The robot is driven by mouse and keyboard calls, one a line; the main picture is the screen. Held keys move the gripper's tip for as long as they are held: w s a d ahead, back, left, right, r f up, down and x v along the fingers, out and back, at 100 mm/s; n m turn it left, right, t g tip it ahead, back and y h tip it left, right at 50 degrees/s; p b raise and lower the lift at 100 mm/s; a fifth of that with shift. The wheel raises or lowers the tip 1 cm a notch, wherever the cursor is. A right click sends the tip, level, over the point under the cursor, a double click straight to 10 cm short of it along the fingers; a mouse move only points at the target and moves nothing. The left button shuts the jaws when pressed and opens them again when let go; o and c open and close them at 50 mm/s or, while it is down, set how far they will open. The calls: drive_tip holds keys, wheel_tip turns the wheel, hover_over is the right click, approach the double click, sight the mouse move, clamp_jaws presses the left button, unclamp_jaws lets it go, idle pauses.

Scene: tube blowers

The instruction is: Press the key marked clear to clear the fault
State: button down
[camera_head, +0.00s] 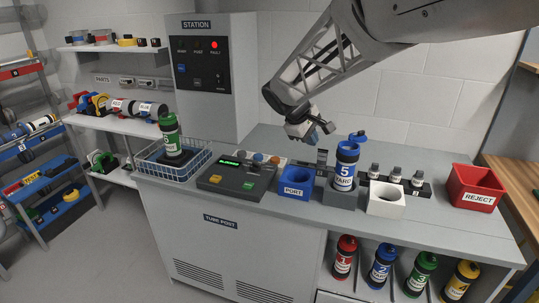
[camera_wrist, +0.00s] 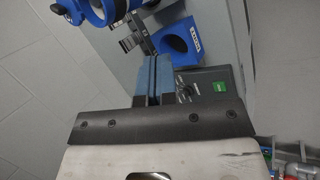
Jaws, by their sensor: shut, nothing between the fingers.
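The dark control panel (camera_head: 232,184) lies on the counter, with a small lit green display (camera_head: 230,163). Its front edge has a yellow key (camera_head: 215,179) and a green key (camera_head: 248,186); white, blue and orange round parts (camera_head: 258,157) stand at its back. I cannot read which key is marked clear. The station box (camera_head: 207,70) has a red light lit under FAULT (camera_head: 214,44). My gripper (camera_head: 322,129) is shut and empty, above the counter, to the right of and higher than the panel. In the wrist view the blue fingertips (camera_wrist: 152,78) are together; part of the panel (camera_wrist: 207,82) and its green key (camera_wrist: 220,87) show beside them.
A blue PORT block (camera_head: 296,184) stands right of the panel, then a blue-capped tube marked 5 (camera_head: 345,166) in a grey holder, a white block (camera_head: 385,200) and a red REJECT bin (camera_head: 475,188). A wire basket (camera_head: 160,166) with a green tube (camera_head: 171,137) stands left.

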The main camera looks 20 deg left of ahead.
drive_tip(key=w+a+f+n+t, duration=0.1)
drive_tip(key=w+a+f+n, duration=0.15)
drive_tip(key=a, duration=0.65)
drive_tip(key=w+a+f+n+t, duration=0.1)
drive_tip(key=w+a+f+n, duration=0.15)
drive_tip(key=a, duration=0.55)
drive_tip(key=n+t, duration=0.2)
drive_tip(key=n, duration=0.2)
hover_over(216, 179)
wheel_tip(216, 179, down, 9)
drive_tip(key=shift+w+a+r, duration=0.15)
drive_tip(key=shift+a+r, duration=0.05)
drive_tip(key=shift+f, duration=0.15)
drive_tip(key=shift+f, duration=4.25)
drive_tip(key=shift+f, duration=0.85)
drive_tip(key=shift+r, duration=0.85)
